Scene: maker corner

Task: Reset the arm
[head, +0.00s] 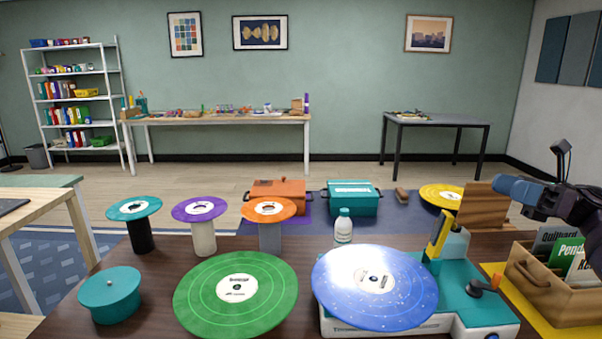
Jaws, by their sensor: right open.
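A teal and white record player (462,300) stands at the front right of the dark table. A blue speckled record (375,287) lies on it and hides most of its top. A yellow arm (438,236) rises steeply at the player's back right, beside the record's edge. A dark lever with an orange tip (478,286) sits on the player's right part. My right gripper (507,188) comes in from the right, with blue fingers, above and right of the yellow arm. It is open, apart from the arm, and holds nothing that I can see. My left gripper is out of view.
A wooden crate of sleeves (556,285) stands right of the player, and a wooden block (482,206) behind it. A green record (236,292) lies to the left. A white bottle (343,227) and several records on stands are behind.

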